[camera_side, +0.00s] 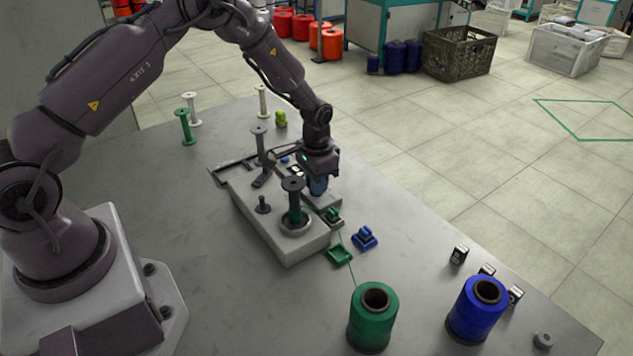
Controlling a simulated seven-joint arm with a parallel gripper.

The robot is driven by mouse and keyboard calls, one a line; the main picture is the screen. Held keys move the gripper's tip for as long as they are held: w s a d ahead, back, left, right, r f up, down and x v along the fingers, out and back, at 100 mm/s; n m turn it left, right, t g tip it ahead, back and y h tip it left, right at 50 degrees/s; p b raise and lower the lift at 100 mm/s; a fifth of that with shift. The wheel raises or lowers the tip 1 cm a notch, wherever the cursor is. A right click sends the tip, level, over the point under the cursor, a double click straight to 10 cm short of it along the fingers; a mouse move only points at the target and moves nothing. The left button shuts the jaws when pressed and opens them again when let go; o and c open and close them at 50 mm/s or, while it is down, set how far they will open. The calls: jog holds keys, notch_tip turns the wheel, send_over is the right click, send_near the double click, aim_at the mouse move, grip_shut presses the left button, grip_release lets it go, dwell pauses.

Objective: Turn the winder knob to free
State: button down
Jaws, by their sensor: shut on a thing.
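The winder (262,212) is a pale grey block in the middle of the table. A dark bobbin (293,186) with green thread low on its core stands upright at its near end. My gripper (319,188) points down over the winder's right side and is shut. A small bluish piece shows at its fingertips, where the winder knob appears to be; the fingers hide most of it, and I cannot read the knob's setting. A green thread runs from the green cone (372,325) up toward the winder.
A blue cone (476,312) stands near the right edge. Empty spools, including a green one (185,127), stand behind. The front left table is clear.

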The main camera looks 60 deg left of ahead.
jog(key=shift+n, duration=0.5)
jog(key=c, duration=1.2)
grip_release()
jog(key=shift+o, duration=0.2)
jog(key=shift+r, duration=0.15)
notch_tip(320, 180, up, 13)
